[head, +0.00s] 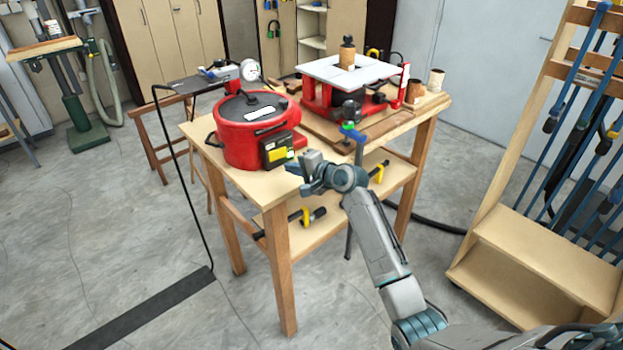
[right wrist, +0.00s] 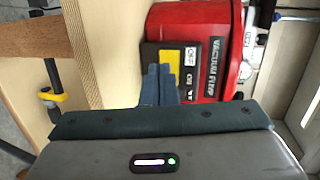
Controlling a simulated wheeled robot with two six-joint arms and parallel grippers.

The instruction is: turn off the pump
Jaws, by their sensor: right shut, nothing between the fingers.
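The red round vacuum pump (head: 236,138) with a black lid stands on the wooden bench. It also shows in the right wrist view (right wrist: 170,22), with a "VACUUM PUMP" label. A black switch box (head: 268,158) with a yellow panel sits on its front. In the right wrist view the box (right wrist: 190,85) has OFF and ON markings; the fingers cover part of it. My right gripper (head: 298,170) is shut and empty, just in front of the box near the bench edge. In the right wrist view its fingers (right wrist: 160,82) overlap the yellow panel; I cannot tell whether they touch it. My left gripper is out of view.
A red machine with a white top (head: 345,72) stands behind on the bench (head: 230,171). A gauge (head: 250,70) rises behind the pump. Clamps lie on the lower shelf (head: 330,213). A clamp rack (head: 530,250) stands right. Floor to the left is mostly open.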

